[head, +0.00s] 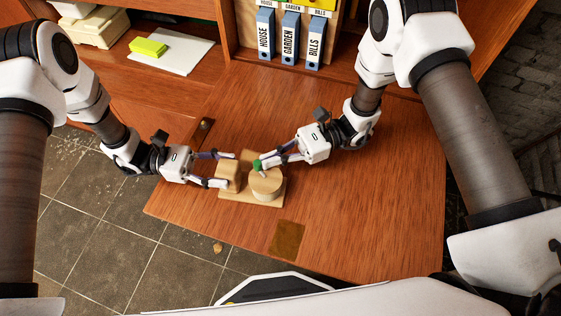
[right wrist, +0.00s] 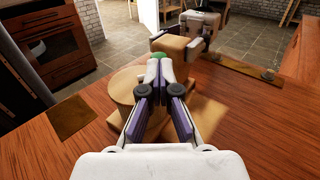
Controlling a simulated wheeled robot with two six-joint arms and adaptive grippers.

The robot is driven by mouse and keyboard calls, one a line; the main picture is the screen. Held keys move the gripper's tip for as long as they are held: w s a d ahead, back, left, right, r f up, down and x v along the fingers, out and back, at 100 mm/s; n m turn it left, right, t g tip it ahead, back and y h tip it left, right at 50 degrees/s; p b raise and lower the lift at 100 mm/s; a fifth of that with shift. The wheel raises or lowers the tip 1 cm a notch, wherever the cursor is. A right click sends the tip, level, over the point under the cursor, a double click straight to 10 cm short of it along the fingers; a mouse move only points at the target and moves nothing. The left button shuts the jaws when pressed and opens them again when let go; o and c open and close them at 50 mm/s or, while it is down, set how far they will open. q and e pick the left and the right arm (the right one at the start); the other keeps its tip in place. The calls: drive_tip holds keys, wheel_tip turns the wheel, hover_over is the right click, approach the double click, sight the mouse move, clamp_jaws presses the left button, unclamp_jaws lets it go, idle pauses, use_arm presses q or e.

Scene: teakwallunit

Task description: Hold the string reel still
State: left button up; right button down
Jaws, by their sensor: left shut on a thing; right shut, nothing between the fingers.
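The string reel is a light wooden piece on the table, with a flat base (head: 236,196), a round drum (head: 266,187) and upright blocks. My left gripper (head: 227,170) is shut on the reel's left block (head: 231,180), one finger on each side. The drum (right wrist: 124,88) and the held block (right wrist: 171,46) also show in the right wrist view. My right gripper (head: 262,164) is shut and empty, its tips over the reel beside the drum. A small green thing (right wrist: 158,56) shows at its tips; I cannot tell whether they touch it.
The wooden table top (head: 360,190) is clear to the right. A dark square patch (head: 287,240) lies near its front edge. Blue binders (head: 290,38) stand on the shelf behind. A yellow-green block (head: 148,47) lies on paper at the left. Tiled floor lies beyond the left edge.

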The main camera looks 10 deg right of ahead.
drive_tip(key=shift+w+a, duration=0.2)
drive_tip(key=shift+a, duration=0.4)
idle(0.4)
drive_tip(key=w+d, duration=0.2)
drive_tip(key=d, duration=0.1)
drive_tip(key=w+d, duration=0.3)
drive_tip(key=d, duration=0.1)
drive_tip(key=w+d, duration=0.3)
drive_tip(key=d, duration=0.1)
drive_tip(key=shift+w+d, duration=0.1)
drive_tip(key=shift+d, duration=0.15)
use_arm(q)
drive_tip(key=o, duration=0.9)
drive_tip(key=shift+r+p, duration=0.6)
drive_tip(key=shift+r, duration=0.2)
use_arm(e)
drive_tip(key=shift+r, duration=0.6)
use_arm(q)
drive_tip(key=o, duration=0.5)
